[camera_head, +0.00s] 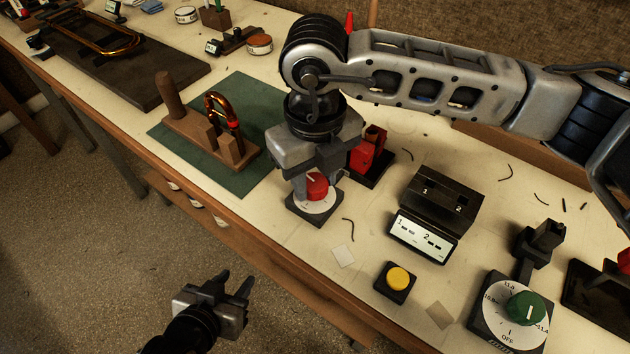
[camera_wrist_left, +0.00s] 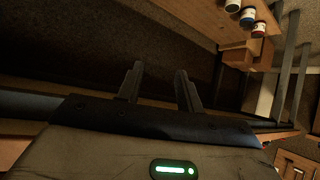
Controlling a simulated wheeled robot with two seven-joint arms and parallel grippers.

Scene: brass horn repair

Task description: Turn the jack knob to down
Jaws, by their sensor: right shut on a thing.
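The red knob (camera_head: 317,186) sits on a white dial (camera_head: 316,207) with a dark square base, near the front edge of the workbench. My right gripper (camera_head: 314,190) comes down from above and is shut on the red knob. The gripper's fingers hide part of the knob and dial. A red device (camera_head: 368,150) on a dark base stands just behind and to the right of the gripper. My left gripper (camera_head: 232,287) is open and empty, off the front of the bench above the floor. Its spread fingers also show in the left wrist view (camera_wrist_left: 158,88).
A green mat (camera_head: 245,100) with a wooden stand (camera_head: 205,135) and a brass crook lies left of the knob. A black box with a label, a yellow button (camera_head: 398,279) and a green knob (camera_head: 526,307) on a dial stand to the right.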

